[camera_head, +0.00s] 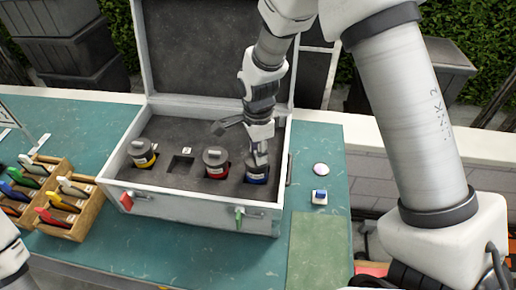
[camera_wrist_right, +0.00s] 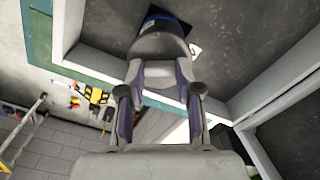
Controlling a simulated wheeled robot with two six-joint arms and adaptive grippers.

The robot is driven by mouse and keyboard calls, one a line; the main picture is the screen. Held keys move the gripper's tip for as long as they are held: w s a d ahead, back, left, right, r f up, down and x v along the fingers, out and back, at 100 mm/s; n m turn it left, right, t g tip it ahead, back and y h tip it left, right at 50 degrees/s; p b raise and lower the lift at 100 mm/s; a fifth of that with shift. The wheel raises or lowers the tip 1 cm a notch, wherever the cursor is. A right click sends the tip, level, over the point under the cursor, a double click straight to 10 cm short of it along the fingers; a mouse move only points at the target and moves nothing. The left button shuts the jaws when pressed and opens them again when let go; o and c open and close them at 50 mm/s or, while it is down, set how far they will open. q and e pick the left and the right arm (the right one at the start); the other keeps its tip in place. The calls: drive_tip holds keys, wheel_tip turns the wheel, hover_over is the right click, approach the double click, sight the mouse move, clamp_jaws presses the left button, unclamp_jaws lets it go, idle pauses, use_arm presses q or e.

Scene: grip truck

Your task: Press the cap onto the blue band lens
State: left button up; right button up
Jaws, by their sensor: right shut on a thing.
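The blue band lens (camera_head: 256,178) sits upright in the rightmost slot of the open case. My right gripper (camera_head: 258,150) is directly above it and hides most of its top. In the right wrist view, the fingers of the right gripper (camera_wrist_right: 160,100) are closed around the light grey cap (camera_wrist_right: 159,72). The cap is at the end of the dark lens body (camera_wrist_right: 160,45), with its blue band (camera_wrist_right: 166,20) beyond. Cap and lens look in contact, but I cannot tell whether the cap is fully seated. My left gripper is out of view.
The case (camera_head: 190,207) also holds a yellow band lens (camera_head: 143,154), a red band lens (camera_head: 215,163) and an empty slot (camera_head: 181,165). A white disc (camera_head: 321,169) and a small blue-and-white item (camera_head: 319,196) lie to its right. A wooden rack (camera_head: 85,222) stands left.

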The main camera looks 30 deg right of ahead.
idle(0.3)
drive_tip(key=shift+p, duration=0.3)
drive_tip(key=shift+w+f, duration=0.1)
drive_tip(key=shift+f, duration=0.55)
idle(1.1)
drive_tip(key=o, duration=1.1)
drive_tip(key=o, duration=0.5)
